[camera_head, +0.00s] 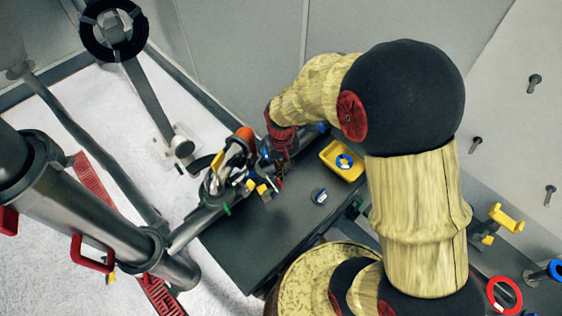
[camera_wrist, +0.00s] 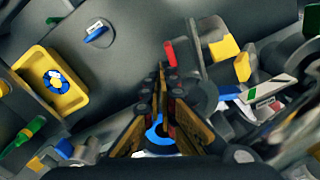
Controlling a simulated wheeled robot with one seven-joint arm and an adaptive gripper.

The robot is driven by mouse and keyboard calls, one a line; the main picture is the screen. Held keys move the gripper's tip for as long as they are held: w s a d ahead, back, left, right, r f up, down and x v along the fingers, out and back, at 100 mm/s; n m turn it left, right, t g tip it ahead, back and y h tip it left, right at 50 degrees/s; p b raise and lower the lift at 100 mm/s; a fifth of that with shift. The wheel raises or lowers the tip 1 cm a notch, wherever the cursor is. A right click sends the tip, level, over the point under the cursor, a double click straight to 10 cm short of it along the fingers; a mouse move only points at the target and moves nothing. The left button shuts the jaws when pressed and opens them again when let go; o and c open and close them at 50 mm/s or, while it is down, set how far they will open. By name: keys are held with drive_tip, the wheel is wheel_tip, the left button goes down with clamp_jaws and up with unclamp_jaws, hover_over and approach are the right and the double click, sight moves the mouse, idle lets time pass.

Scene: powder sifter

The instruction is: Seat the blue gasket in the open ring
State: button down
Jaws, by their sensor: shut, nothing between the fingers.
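In the wrist view, a blue ring-shaped piece, likely the blue gasket (camera_wrist: 154,133), shows between and below my fingers. The fingers cover much of it, so I cannot tell whether it lies in the open ring. My gripper (camera_wrist: 163,72) is shut and empty, its fingertips close together over the dark surface. I cannot make out the open ring clearly in either view.
A yellow tray (camera_head: 327,160) holds a blue-and-white round part (camera_head: 344,162). A small grey-and-blue piece (camera_head: 320,196) lies on the dark table (camera_head: 262,235). Colored handles and clamps crowd the gripper. A large metal pipe (camera_head: 90,215) stands left. The table's middle is mostly clear.

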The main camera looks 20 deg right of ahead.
drive_tip(key=shift+w+d+f, duration=0.1)
drive_tip(key=shift+w+f, duration=0.3)
drive_tip(key=shift+w, duration=0.25)
drive_tip(key=shift+w+d+f, duration=0.1)
drive_tip(key=shift+w+f, duration=0.3)
drive_tip(key=shift+w, duration=0.3)
drive_tip(key=shift+w+f, duration=0.4)
drive_tip(key=shift+w, duration=0.25)
drive_tip(key=shift+w, duration=1.05)
